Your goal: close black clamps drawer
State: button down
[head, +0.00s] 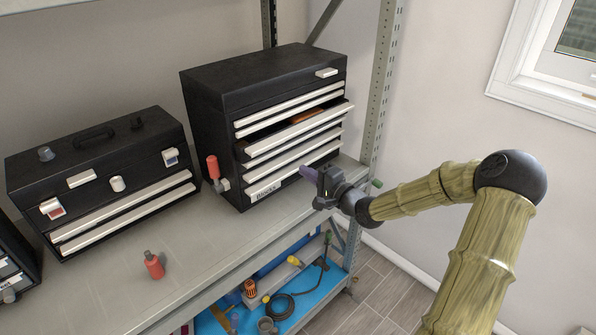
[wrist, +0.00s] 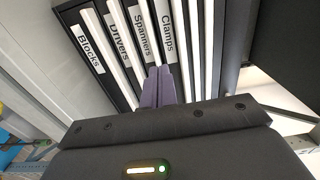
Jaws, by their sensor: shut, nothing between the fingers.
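The black tool chest (head: 212,135) stands on the shelf with several pale-edged drawers. One middle drawer (head: 288,136) sticks out, and something orange-brown shows inside it. I cannot read its label in the head view. In the wrist view a "Clamps" label (wrist: 167,30) shows beside the "Spanners", "Drivers" and "Blocks" labels. My gripper (head: 308,174) is in front of the chest's lower right, below the open drawer. Its purple fingers (wrist: 159,74) are shut and empty, and point at the drawer fronts near the Clamps and Spanners labels. I cannot tell whether they touch.
A smaller black toolbox (head: 95,150) stands on the left of the shelf. A grey rack post (head: 383,85) rises at the chest's right. Tools lie on the blue lower shelf.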

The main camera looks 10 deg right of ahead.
jog(key=shift+v, duration=0.9)
jog(key=c, duration=1.9)
grip_release()
jog(key=o, duration=0.3)
jog(key=shift+s+a+f, duration=0.15)
jog(key=shift+a+f, duration=0.05)
jog(key=shift+a, duration=0.05)
jog(key=shift+o, duration=0.8)
jog(key=s+a+f+n+g+h, duration=0.2)
jog(key=a+f+n+g, duration=0.1)
jog(key=f, duration=0.2)
jog(key=shift+h, duration=0.3)
jog(key=s+d+n+g+h, duration=0.1)
jog(key=s+n+g+h, duration=0.6)
jog(key=s, duration=1.8)
jog(key=shift+s+r+n+g, duration=0.3)
jog(key=shift+n+g, duration=0.5)
jog(key=shift+g, duration=0.4)
